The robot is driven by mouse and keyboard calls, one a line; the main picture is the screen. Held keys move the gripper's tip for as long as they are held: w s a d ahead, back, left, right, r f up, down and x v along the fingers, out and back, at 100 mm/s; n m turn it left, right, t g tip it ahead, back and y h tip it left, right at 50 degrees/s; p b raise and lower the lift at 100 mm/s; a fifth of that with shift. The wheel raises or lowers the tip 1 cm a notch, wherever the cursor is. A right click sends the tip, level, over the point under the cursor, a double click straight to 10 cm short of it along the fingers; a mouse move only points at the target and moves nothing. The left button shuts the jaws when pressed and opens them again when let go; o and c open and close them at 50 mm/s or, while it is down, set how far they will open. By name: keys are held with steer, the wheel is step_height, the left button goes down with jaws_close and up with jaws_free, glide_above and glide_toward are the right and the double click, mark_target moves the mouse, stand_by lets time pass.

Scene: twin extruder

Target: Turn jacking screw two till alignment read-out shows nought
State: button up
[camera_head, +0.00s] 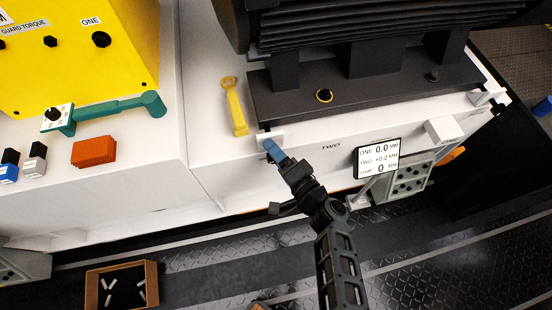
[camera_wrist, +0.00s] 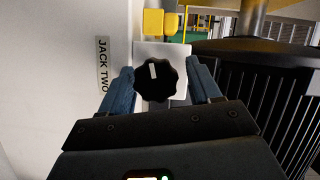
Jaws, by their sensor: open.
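Jacking screw two is a black lobed knob (camera_wrist: 155,81) with a white mark, on a pale bracket (camera_wrist: 178,55) beside a JACK TWO label (camera_wrist: 103,66). In the wrist view my gripper (camera_wrist: 158,85) is open, with one blue finger on each side of the knob. A gap shows on the right; contact on the left is unclear. In the head view my gripper (camera_head: 273,150) is at the bracket (camera_head: 270,138) and hides the knob. The alignment read-out (camera_head: 378,159) shows ONE 0.0 MM, TWO +0.2 MM, and 0 MM on a third line.
A dark motor base (camera_head: 370,88) stands behind. A teal torque wrench (camera_head: 110,108), an orange block (camera_head: 94,151) and a yellow box (camera_head: 80,50) are at the left. An open box (camera_head: 122,287) is on the floor.

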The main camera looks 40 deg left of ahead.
steer(key=shift+f, duration=0.3)
steer(key=shift+o, duration=0.6)
steer(key=shift+s+d, duration=0.35)
steer(key=shift+s+d+r+p, duration=0.1)
steer(key=shift+s+d+p, duration=0.2)
steer(key=shift+s+d, duration=0.8)
steer(key=shift+s+d+r+p, duration=0.1)
steer(key=shift+s+d+p, duration=0.15)
steer(key=shift+s+d, duration=0.8)
steer(key=shift+w+d, duration=0.15)
steer(key=shift+w, duration=0.05)
steer(key=shift+f, duration=0.1)
